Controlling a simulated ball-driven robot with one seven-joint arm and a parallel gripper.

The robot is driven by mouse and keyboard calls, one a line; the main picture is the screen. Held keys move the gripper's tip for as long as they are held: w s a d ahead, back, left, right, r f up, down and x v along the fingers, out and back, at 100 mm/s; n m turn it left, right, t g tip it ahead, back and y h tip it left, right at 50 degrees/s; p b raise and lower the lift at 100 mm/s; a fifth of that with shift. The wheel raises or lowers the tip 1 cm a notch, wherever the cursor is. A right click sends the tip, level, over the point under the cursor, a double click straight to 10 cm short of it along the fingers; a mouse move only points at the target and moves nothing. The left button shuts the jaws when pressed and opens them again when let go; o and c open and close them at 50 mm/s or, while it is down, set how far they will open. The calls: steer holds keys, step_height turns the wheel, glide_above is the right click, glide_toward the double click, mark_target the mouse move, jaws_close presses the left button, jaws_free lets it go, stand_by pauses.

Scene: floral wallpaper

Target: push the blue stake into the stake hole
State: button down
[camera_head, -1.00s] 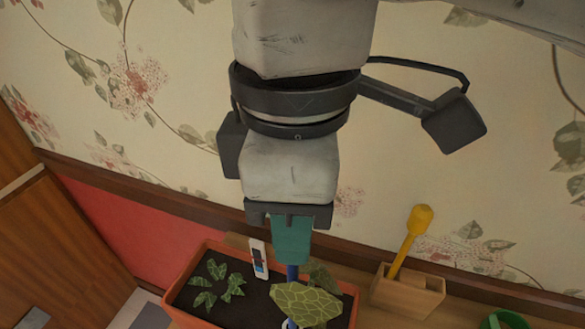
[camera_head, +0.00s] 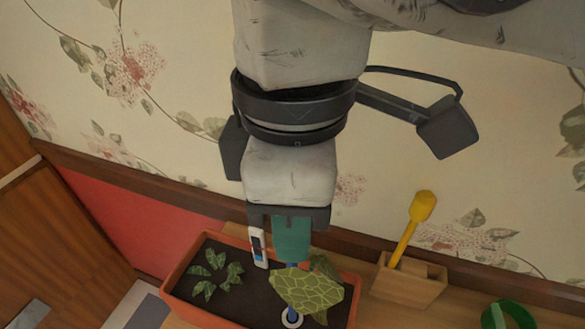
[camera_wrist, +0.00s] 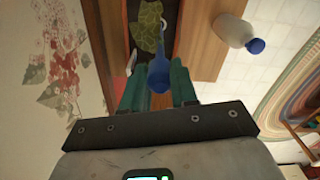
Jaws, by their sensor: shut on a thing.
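My gripper (camera_head: 291,258) has teal fingers and is shut on the blue stake (camera_head: 291,265), above the orange planter (camera_head: 210,315). In the wrist view, the stake's rounded blue top (camera_wrist: 160,76) sits between the two fingers (camera_wrist: 158,88). A large patterned green leaf (camera_head: 308,289) hides the middle of the stake in the head view. Below the leaf, a pale ring (camera_head: 292,321) in the soil, apparently the stake hole, shows with a bit of blue at it. I cannot tell how deep the stake's tip is.
A small leafy plant (camera_head: 217,275) and a white marker (camera_head: 258,248) stand in the planter. A wooden box (camera_head: 408,287) with a yellow-handled tool (camera_head: 411,228) is to the right, beside a green round thing (camera_head: 503,315). A blue-capped bottle (camera_wrist: 235,32) shows in the wrist view.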

steer(key=shift+f+b, duration=1.45)
steer(key=shift+f, duration=1.25)
steer(key=c, duration=0.8)
jaws_free()
step_height(320, 180, up, 11)
steer(key=shift+f+p, duration=0.1)
steer(key=shift+p, duration=0.65)
